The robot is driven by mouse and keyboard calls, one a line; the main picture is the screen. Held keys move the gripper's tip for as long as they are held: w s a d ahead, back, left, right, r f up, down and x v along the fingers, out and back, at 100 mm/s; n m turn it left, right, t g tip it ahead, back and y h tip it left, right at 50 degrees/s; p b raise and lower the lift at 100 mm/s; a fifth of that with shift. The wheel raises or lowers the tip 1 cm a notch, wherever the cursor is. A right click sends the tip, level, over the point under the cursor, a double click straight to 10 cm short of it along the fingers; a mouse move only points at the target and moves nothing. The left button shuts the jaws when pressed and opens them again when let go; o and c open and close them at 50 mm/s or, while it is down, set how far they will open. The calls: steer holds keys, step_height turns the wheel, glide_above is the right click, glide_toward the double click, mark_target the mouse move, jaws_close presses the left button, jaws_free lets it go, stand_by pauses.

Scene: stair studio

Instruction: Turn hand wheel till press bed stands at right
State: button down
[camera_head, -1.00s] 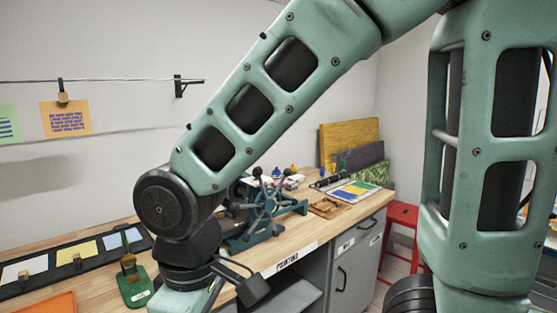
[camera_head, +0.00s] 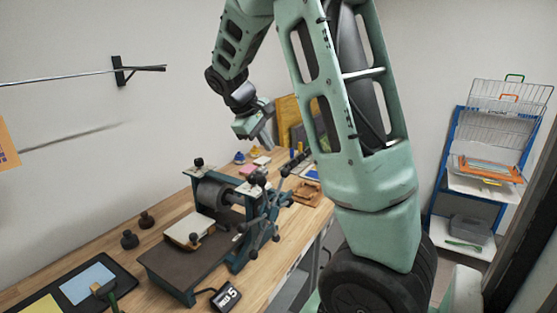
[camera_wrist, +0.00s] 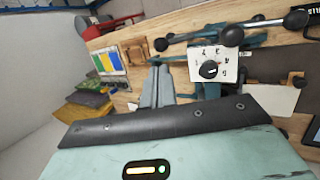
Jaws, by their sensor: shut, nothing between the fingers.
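The teal press stands on the wooden bench with a dark roller (camera_head: 213,193). Its dark flat press bed (camera_head: 165,262) sticks out to the left of the roller in the head view, with a cream block (camera_head: 188,230) on it. The spoked hand wheel (camera_head: 262,212) with black knobs is on the press's near right side; spokes also show in the wrist view (camera_wrist: 265,24). My gripper (camera_head: 268,140) is shut and empty, raised above and beyond the press, apart from the wheel. Its fingers point toward the press side in the wrist view (camera_wrist: 158,84).
A white dial plate (camera_wrist: 213,64) sits beside the wheel. A small counter reading 5 (camera_head: 226,297) stands near the bed. Boards (camera_head: 290,118) lean at the back. A blue rack (camera_head: 470,190) stands at right.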

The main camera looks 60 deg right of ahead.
mark_target(283, 170)
steer(key=p+x, duration=0.2)
steer(key=x, duration=0.6)
steer(key=shift+d+f, duration=0.1)
steer(key=shift+f, duration=0.05)
steer(key=shift+d, duration=0.1)
steer(key=d+p, duration=0.1)
steer(key=d+y+p, duration=0.1)
steer(key=p, duration=0.1)
steer(key=shift+f+y, duration=0.3)
steer(key=shift+f, duration=0.05)
steer(key=d+f+y+p, duration=0.2)
steer(key=f+y, duration=0.1)
steer(key=d+f+y+p, duration=0.1)
steer(key=d+f+y, duration=0.1)
steer(key=shift+w+f+n, duration=0.15)
steer(key=shift+n, duration=0.15)
step_height(283, 170, down, 11)
steer(key=d+g+y+b, duration=0.1)
steer(key=y+b, duration=0.4)
steer(key=b, duration=0.1)
steer(key=shift+n+y, duration=0.3)
steer(key=shift+y, duration=0.1)
steer(key=shift+w+f, duration=0.1)
steer(key=shift+f, duration=0.05)
